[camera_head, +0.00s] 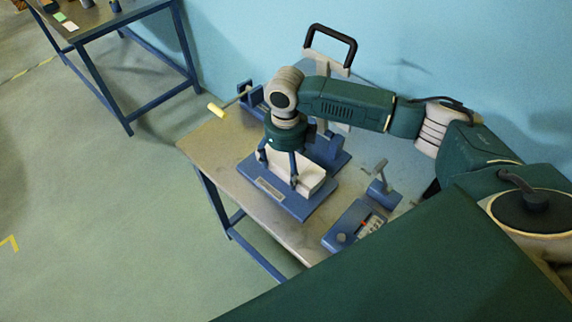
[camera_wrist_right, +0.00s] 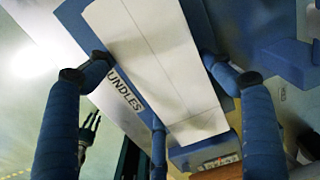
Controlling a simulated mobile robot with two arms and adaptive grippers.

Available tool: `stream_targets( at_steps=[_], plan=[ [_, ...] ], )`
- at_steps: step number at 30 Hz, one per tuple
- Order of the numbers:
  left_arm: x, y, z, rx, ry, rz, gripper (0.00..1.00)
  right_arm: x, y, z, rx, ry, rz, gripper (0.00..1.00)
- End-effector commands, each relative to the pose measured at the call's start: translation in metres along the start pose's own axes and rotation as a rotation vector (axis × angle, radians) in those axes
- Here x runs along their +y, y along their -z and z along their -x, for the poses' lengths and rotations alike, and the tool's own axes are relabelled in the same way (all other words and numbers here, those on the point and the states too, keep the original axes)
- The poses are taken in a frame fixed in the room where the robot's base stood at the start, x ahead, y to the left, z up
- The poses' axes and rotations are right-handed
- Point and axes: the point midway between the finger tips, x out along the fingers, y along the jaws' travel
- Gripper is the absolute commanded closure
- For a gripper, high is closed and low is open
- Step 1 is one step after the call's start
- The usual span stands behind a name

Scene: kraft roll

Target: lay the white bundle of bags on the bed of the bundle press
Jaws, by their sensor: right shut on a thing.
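The white bundle of bags (camera_head: 312,176) is a pale block over the blue bed of the bundle press (camera_head: 270,187). My right gripper (camera_head: 278,170) points down with its fingers around the bundle and is shut on it. In the right wrist view the bundle (camera_wrist_right: 150,60) lies between the blue fingers, with the labelled bed edge (camera_wrist_right: 124,91) close behind it. The bundle looks on or just above the bed; I cannot tell whether it touches. A dark fingered shape (camera_wrist_right: 88,130) in the wrist view may be my left gripper, too small to judge.
The press stands on a worktable (camera_head: 212,150) against a blue wall. A black handle (camera_head: 332,42) rises behind my right arm. A yellow-tipped lever (camera_head: 217,110) sticks out left. A blue device with a dial (camera_head: 355,225) sits at front right. Another table (camera_head: 85,25) stands far left.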

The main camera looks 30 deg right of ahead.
Motion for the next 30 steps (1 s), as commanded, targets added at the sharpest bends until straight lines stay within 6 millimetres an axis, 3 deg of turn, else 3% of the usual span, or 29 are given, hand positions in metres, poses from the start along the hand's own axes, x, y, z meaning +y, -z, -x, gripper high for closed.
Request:
stream_targets(
  at_steps=[4, 5, 7, 20, 30],
  plan=[
    [0.000, 0.000, 0.000, 0.001, 0.000, 0.000, 0.63, 0.000, 0.000, -0.003, 0.000, 0.000, -0.001, 0.54],
    [0.000, 0.000, 0.000, 0.001, 0.000, 0.000, 0.63, 0.000, 0.000, -0.003, 0.000, 0.000, -0.001, 0.13],
    [0.000, 0.001, 0.000, 0.001, 0.000, 0.000, 0.63, 0.000, 0.000, -0.003, 0.001, 0.000, -0.001, 0.00],
    [0.001, 0.001, -0.002, 0.002, -0.001, -0.001, 0.63, 0.000, -0.001, 0.007, -0.001, 0.000, 0.000, 0.00],
    [0.001, 0.000, -0.015, 0.002, -0.001, -0.001, 0.63, 0.000, -0.001, 0.076, -0.004, 0.001, 0.000, 0.00]
  ],
)
